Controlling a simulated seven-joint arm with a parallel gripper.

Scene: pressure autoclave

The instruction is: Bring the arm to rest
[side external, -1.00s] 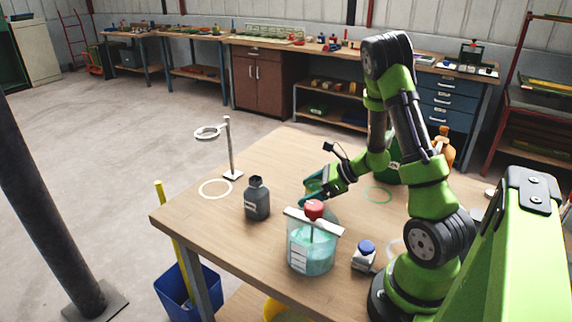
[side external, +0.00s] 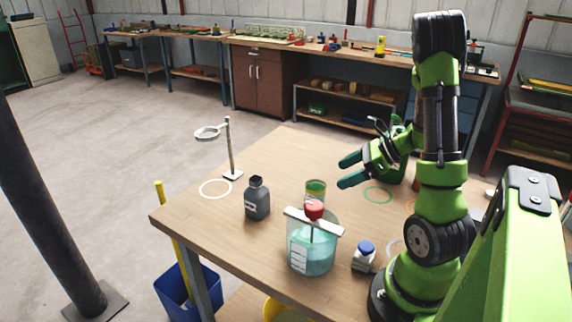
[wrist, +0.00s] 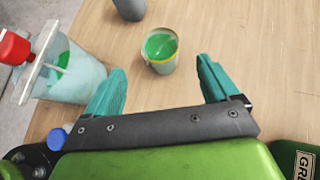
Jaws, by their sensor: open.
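My gripper (side external: 350,172) is open and empty, raised above the table with its teal fingers apart. In the wrist view my gripper (wrist: 160,95) shows both fingers spread with nothing between their tips. A small cup with green contents and a yellow rim (side external: 316,188) stands on the table behind the large beaker; it also shows upright ahead of the fingers in the wrist view (wrist: 160,50). The large beaker (side external: 312,255) holds a blue-green liquid and has a white bar and a red cap on top. My gripper touches none of these.
A dark grey bottle (side external: 257,200) and a ring stand (side external: 231,150) are at the table's left. A small white bottle with a blue cap (side external: 364,256) stands near my base. A green container (side external: 391,168) is behind my gripper. The table's far-left part is clear.

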